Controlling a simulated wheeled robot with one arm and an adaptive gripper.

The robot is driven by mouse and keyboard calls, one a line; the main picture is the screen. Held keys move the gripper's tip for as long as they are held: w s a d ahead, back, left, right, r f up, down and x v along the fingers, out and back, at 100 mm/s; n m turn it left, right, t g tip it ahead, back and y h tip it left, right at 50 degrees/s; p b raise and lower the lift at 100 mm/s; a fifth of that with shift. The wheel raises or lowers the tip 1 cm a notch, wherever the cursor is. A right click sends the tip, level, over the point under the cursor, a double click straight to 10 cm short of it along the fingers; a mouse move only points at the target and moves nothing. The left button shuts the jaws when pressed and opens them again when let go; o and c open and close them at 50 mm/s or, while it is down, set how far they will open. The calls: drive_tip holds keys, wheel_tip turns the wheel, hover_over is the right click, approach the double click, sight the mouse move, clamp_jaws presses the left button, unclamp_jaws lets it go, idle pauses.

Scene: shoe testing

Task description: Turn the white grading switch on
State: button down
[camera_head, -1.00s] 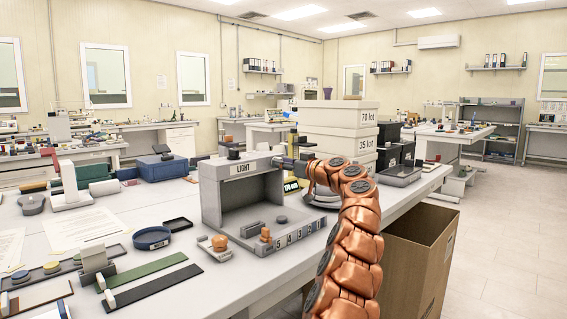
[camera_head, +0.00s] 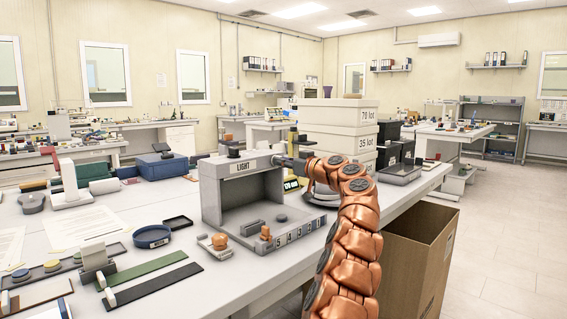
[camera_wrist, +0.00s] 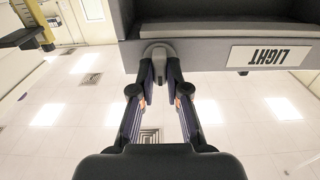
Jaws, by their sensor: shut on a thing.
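The grey light booth (camera_head: 212,205) with a LIGHT label stands open-fronted on the bench in the head view. Its front panel (camera_wrist: 215,52) and upside-down LIGHT label (camera_wrist: 272,55) fill the top of the wrist view. In the head view my gripper is at the booth's upper right corner, small and partly hidden by my copper arm; the switch cannot be made out there.
White stacked boxes (camera_head: 338,115) stand close behind my arm. A blue dish (camera_head: 152,237), a green strip (camera_head: 146,266) and a dark strip (camera_head: 160,283) lie left of the booth. An open cardboard box (camera_head: 420,260) stands on the floor at the right.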

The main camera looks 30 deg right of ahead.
drive_tip(key=shift+d+m+p, duration=0.2)
drive_tip(key=shift+m+p, duration=5.3)
drive_tip(key=shift+m, duration=3.4)
drive_tip(key=shift+f, duration=0.15)
drive_tip(key=c, duration=1.2)
unclamp_jaws()
drive_tip(key=shift+o, duration=0.2)
drive_tip(key=shift+s, duration=0.1)
